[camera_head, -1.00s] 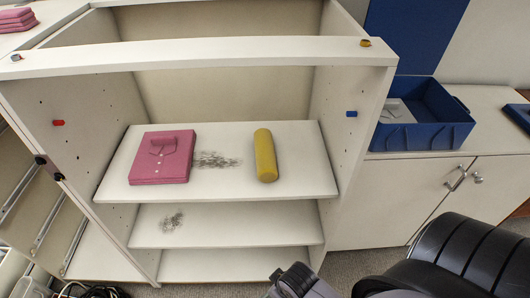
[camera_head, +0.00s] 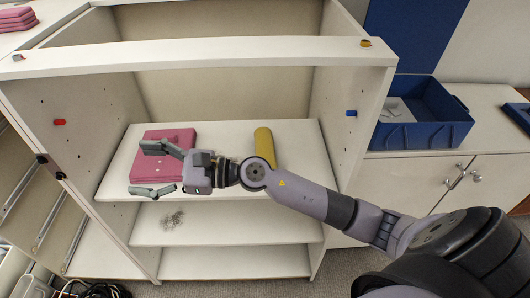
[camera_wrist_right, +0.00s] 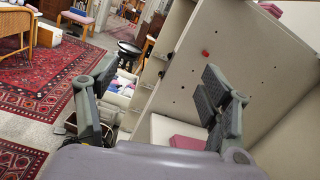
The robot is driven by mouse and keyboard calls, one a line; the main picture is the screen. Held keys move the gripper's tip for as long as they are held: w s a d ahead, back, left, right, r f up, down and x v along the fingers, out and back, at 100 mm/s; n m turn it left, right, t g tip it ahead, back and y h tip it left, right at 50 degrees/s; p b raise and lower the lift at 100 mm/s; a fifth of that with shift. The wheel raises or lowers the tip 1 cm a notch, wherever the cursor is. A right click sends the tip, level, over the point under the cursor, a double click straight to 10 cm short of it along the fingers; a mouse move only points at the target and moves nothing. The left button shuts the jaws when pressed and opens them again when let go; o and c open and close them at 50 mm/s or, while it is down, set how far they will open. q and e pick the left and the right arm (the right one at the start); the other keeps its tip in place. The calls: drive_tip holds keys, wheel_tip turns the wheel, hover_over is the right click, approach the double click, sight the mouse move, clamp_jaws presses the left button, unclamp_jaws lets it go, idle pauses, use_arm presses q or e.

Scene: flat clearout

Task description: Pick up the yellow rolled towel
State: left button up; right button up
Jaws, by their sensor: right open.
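The yellow rolled towel (camera_head: 264,143) lies on the top inner shelf of the white cabinet, toward the right. My right arm crosses in front of it and hides its lower part. My right gripper (camera_head: 153,169) is open and empty, left of the towel, in front of the pink folded shirt (camera_head: 166,137). In the right wrist view the open fingers of my right gripper (camera_wrist_right: 153,105) point toward the cabinet's left side, with part of the pink shirt (camera_wrist_right: 187,142) between them; the towel does not show there. My left gripper is not in view.
The cabinet's side walls and front top rail (camera_head: 200,54) frame the shelf (camera_head: 300,150). A lower shelf (camera_head: 240,225) holds a dark smudge. A blue bin (camera_head: 425,130) stands on the counter at right. Pink folded cloths (camera_head: 15,18) lie at top left.

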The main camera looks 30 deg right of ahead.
wheel_tip(320, 180, down, 4)
drive_tip(key=n+g+h, duration=0.2)
drive_tip(key=n+g, duration=0.1)
drive_tip(key=n, duration=0.3)
drive_tip(key=n+g+h, duration=0.3)
drive_tip(key=n+h, duration=0.8)
drive_tip(key=h, duration=0.5)
approach(266, 148)
drive_tip(key=shift+w+a+f, duration=0.35)
drive_tip(key=shift+w+a, duration=0.2)
drive_tip(key=shift+a, duration=0.25)
drive_tip(key=shift+g, duration=0.3)
drive_tip(key=x, duration=0.4)
drive_tip(key=d+p+x, duration=0.1)
drive_tip(key=x, duration=0.1)
drive_tip(key=shift+r, duration=0.15)
drive_tip(key=shift+d+p+x, duration=0.1)
drive_tip(key=shift+p+x, duration=0.25)
drive_tip(key=shift+x, duration=1.15)
drive_tip(key=shift+d+p+x, duration=0.15)
drive_tip(key=shift+p+x, duration=0.2)
drive_tip(key=shift+x, duration=1.1)
drive_tip(key=shift+s, duration=0.15)
drive_tip(key=shift+c, duration=0.2)
drive_tip(key=c, duration=1.3)
